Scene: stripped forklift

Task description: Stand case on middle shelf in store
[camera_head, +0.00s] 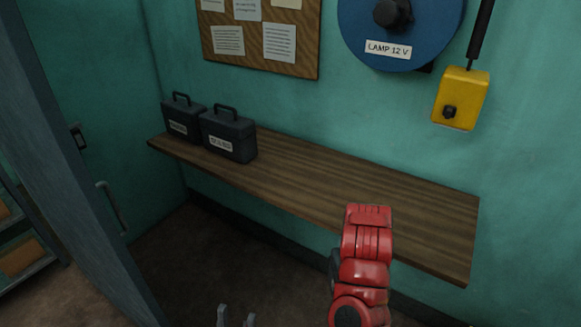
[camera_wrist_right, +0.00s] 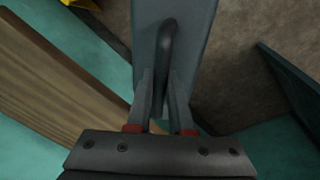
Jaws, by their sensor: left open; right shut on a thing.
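In the right wrist view, my right gripper (camera_wrist_right: 162,112) is shut on the dark curved handle of a dark grey case (camera_wrist_right: 195,45). Its flat top faces the camera, and its lower part is hidden. This case cannot be made out in the head view, where a red arm link of mine covers the front of a brown wooden shelf (camera_head: 330,185). The shelf also shows in the right wrist view (camera_wrist_right: 55,80). My left gripper (camera_head: 236,318) is at the bottom edge of the head view, open and empty, its two grey fingers partly cut off.
Two dark labelled cases, one (camera_head: 183,118) and another (camera_head: 229,134), stand upright at the shelf's left end. The shelf's middle and right are clear. A yellow box (camera_head: 461,98) and blue reel (camera_head: 372,30) hang above. A grey door (camera_head: 75,180) stands at left.

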